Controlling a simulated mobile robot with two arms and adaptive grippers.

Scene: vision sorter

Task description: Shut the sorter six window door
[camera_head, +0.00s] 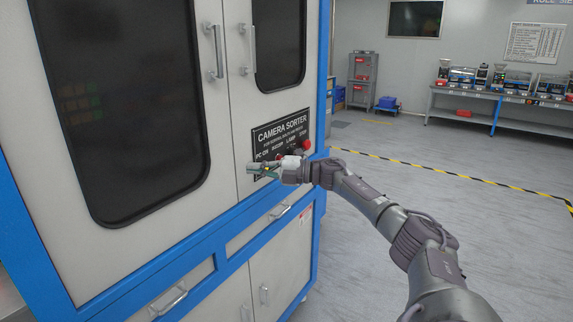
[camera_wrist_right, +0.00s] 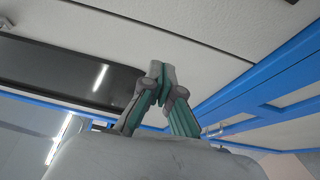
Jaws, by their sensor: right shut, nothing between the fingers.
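The sorter's left door (camera_head: 219,165) is white with a large dark window (camera_head: 130,110); it lies about flush with the right door (camera_head: 238,50), a thin seam between them. The right door has a smaller dark window (camera_head: 278,45). Upright bar handles (camera_head: 217,50) flank the seam. My right gripper (camera_head: 252,168) is shut and empty near the seam, before the lower left of the label panel. In the right wrist view its fingertips (camera_wrist_right: 162,72) meet, close to a white door surface (camera_wrist_right: 215,35) and a dark window (camera_wrist_right: 70,75). I cannot tell whether they touch it. My left gripper is out of view.
A black "CAMERA SORTER" panel (camera_head: 281,135) with a red knob (camera_head: 306,144) is beside my right gripper. Blue frame rails (camera_head: 190,250) and lower drawers with handles (camera_head: 172,302) lie below. Open grey floor (camera_head: 400,170) is to the right, with a bench (camera_head: 500,118) far back.

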